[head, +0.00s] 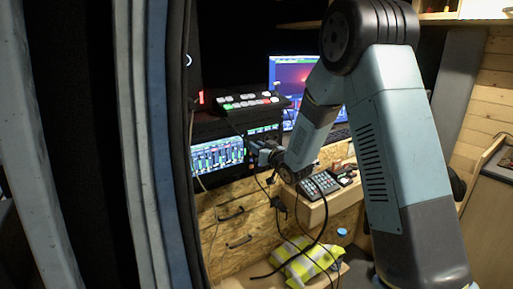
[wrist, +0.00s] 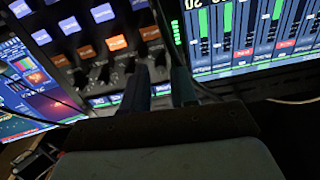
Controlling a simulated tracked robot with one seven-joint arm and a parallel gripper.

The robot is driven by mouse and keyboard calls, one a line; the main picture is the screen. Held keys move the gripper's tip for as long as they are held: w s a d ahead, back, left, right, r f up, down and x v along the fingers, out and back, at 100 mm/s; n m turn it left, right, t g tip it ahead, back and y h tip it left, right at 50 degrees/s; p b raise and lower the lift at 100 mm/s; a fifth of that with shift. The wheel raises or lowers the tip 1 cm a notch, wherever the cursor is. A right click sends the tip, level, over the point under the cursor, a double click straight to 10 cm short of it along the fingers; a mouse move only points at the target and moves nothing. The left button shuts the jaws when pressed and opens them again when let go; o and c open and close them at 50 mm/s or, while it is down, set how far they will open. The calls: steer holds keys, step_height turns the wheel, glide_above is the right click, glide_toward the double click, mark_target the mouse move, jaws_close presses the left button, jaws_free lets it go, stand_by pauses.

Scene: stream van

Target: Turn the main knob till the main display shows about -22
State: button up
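In the wrist view, a dark panel carries several black knobs (wrist: 102,76) below rows of lit orange and white-blue buttons. My gripper (wrist: 160,75) points at the panel, its two dark fingers a little apart. The dark gap between them does not show a knob clearly held. I cannot tell which knob or display is the main one, and no full reading shows. In the head view, my gripper (head: 262,150) is beside the mixer screen (head: 217,157).
A button console (head: 243,103) sits above the rack, with a blue monitor (head: 292,72) behind. A keypad (head: 320,184) lies on the wooden desk right of my gripper. Cables hang nearby, and a yellow vest (head: 308,260) lies below. A dark curtain and posts fill the left.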

steer(key=shift+w+a, duration=0.2)
steer(key=shift+w, duration=0.1)
jaws_close()
steer(key=shift+n, duration=3.8)
